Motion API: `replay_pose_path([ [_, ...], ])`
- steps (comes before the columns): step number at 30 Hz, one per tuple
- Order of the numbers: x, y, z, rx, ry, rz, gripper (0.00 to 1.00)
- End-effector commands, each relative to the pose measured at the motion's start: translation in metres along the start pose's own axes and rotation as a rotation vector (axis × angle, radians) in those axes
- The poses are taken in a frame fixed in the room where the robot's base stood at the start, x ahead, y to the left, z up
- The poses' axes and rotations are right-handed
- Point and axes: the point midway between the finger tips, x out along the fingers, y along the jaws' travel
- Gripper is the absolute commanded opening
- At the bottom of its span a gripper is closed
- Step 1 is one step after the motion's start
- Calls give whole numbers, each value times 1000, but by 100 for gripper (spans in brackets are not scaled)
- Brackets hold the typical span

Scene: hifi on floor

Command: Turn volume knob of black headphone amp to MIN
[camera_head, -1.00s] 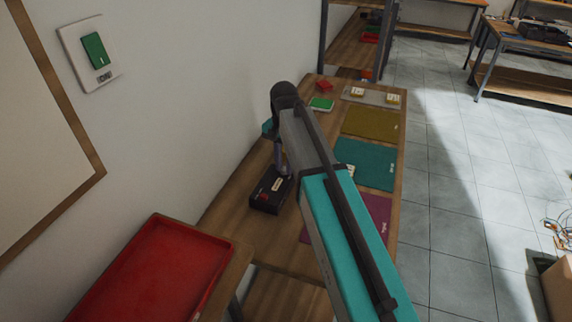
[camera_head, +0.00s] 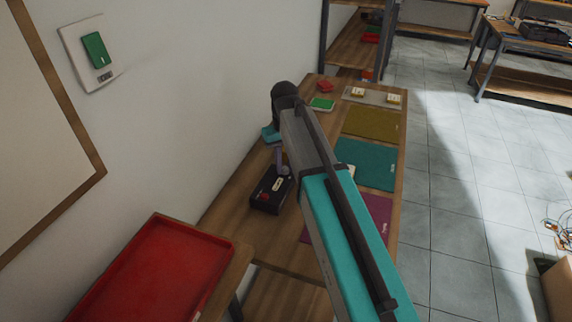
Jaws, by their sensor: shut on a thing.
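My gripper (camera_head: 283,171) comes down from above at the amp's far end. It is shut on what appears to be the volume knob there. The fingertips and knob are too small and partly hidden to make out clearly, so the knob's pointer and setting cannot be read. My teal and grey arm crosses the bench to the right of the amp.
The bench (camera_head: 235,215) runs along the white wall. Yellow (camera_head: 371,123), teal (camera_head: 372,165) and magenta (camera_head: 378,209) mats lie along its right side. A red tray (camera_head: 150,270) is at lower left. Small red and green items sit at the far end.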

Motion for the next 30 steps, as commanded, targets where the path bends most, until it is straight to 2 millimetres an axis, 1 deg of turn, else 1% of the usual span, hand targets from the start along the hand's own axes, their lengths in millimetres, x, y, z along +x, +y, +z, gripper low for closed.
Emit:
replay_pose_path([
  [18, -1, 1, 0, -552, 2, 0, 0],
  [24, -1, 1, 0, -701, 2, 0, 0],
  [30, 0, 1, 0, -798, 1, 0, 0],
])
